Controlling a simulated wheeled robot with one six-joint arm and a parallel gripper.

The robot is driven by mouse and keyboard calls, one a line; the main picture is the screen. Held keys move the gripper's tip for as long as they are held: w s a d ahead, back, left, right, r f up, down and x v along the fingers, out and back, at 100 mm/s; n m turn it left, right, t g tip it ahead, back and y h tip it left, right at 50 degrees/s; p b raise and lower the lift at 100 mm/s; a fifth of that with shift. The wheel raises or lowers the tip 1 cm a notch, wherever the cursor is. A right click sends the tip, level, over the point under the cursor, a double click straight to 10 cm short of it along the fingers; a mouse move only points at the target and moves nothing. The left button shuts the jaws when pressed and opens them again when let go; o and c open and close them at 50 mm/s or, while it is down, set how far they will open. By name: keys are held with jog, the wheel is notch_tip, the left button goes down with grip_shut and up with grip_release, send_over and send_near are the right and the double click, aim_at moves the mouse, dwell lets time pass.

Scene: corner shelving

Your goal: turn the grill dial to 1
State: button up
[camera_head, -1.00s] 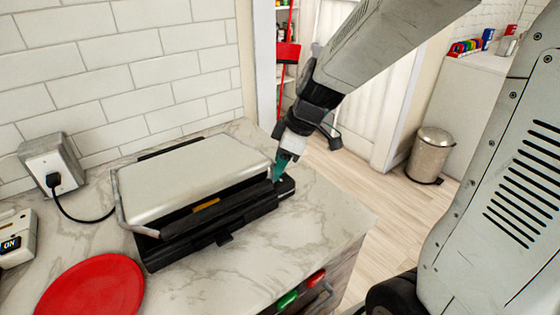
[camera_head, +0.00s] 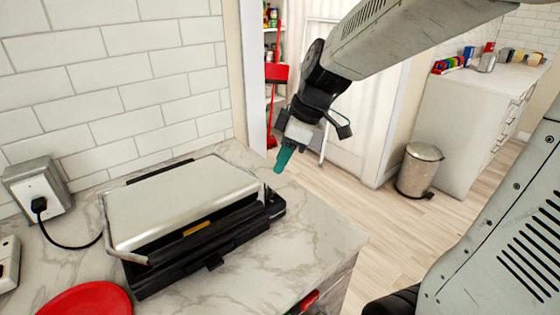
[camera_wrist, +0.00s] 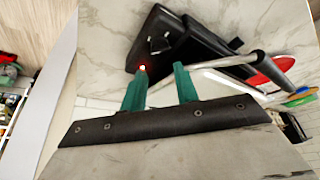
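The grill (camera_head: 180,200) stands on the marble counter with a silver lid and a black base. Its black right end (camera_head: 273,204) shows in the head view, but I cannot make out the dial or its setting there. In the wrist view the black grill body (camera_wrist: 175,42) has pale markings and a small glowing light (camera_wrist: 142,68) near one fingertip. My gripper (camera_head: 283,160) is above and behind the grill's right end, apart from it in the head view. Its two green fingers (camera_wrist: 160,80) are spread with nothing between them.
A red plate (camera_head: 88,300) lies at the front left of the counter (camera_head: 290,250). A wall socket with a black cord (camera_head: 38,195) is at the left. The counter right of the grill is clear. A bin (camera_head: 418,170) stands on the floor.

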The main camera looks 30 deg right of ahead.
aim_at(266, 188)
jog(key=w+a+m+g+h, duration=0.1)
jog(key=w+m+g, duration=0.5)
jog(key=m, duration=1.2)
jog(key=x, duration=0.8)
jog(key=shift+s, duration=0.15)
grip_shut()
